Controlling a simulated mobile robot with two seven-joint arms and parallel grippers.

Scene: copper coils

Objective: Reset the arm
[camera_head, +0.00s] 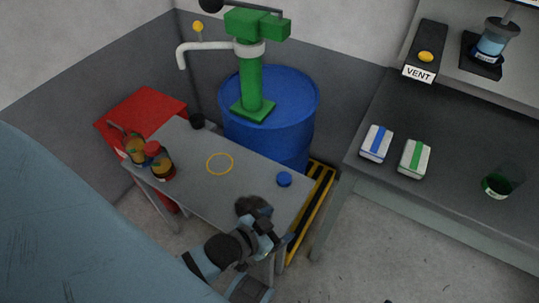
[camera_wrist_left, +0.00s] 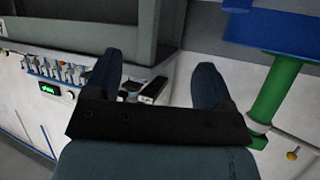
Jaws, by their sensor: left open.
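My left arm comes in at the bottom of the head view, and its gripper (camera_head: 264,226) is over the near right edge of the small grey table (camera_head: 215,195). In the left wrist view the two fingers of the left gripper (camera_wrist_left: 158,78) are spread apart, with nothing between them. A dark, rough-looking lump (camera_head: 250,204) shows right by the gripper; I cannot tell whether it touches it. My right gripper is not in view.
The table holds two jars (camera_head: 160,162), a yellow ring (camera_head: 220,163) and a blue cap (camera_head: 284,179). A blue drum (camera_head: 270,128) with a green pump (camera_head: 250,85) stands behind. A bench (camera_head: 450,190) with two boxes is at right.

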